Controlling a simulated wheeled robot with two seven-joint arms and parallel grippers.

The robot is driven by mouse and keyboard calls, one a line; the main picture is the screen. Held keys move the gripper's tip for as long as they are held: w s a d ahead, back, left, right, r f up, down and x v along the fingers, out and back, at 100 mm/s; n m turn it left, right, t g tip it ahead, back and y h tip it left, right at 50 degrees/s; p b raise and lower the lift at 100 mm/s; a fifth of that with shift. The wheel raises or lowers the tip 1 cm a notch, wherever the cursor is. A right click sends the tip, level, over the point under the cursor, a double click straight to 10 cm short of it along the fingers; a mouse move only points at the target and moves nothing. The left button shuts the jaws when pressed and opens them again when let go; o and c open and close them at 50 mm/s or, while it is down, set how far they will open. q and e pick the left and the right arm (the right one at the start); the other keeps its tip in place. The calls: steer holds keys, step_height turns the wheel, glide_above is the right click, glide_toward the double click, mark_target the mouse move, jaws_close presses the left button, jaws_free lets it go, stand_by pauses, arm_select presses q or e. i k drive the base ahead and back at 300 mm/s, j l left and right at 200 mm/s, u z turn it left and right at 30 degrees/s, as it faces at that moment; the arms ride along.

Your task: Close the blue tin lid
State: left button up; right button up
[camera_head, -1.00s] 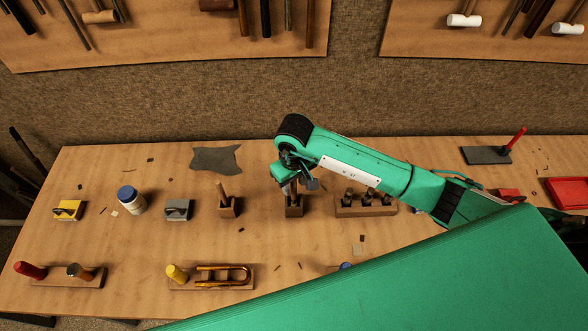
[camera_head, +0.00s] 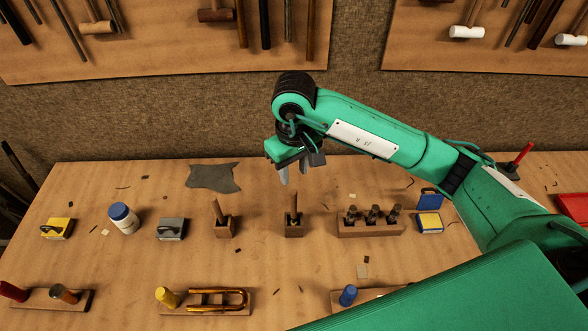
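The blue tin (camera_head: 430,224) stands at the right of the bench, beside the wooden rack of dark tools. Its blue lid (camera_head: 430,198) is raised at the back, and something yellow shows inside the tin. My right gripper (camera_head: 293,177) is empty, with its two fingers apart and pointing down. It hangs above the wooden block with an upright handle (camera_head: 294,222), left of the tin and clear of it. My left gripper is out of view.
The tool rack (camera_head: 370,228) stands between that block and the tin. A second block (camera_head: 225,228), a grey box (camera_head: 171,229), a white jar (camera_head: 123,218) and a yellow box (camera_head: 57,229) stand to the left. My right arm covers the bench's right part.

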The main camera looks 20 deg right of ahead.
mark_target(426, 201)
steer(key=k, duration=1.5)
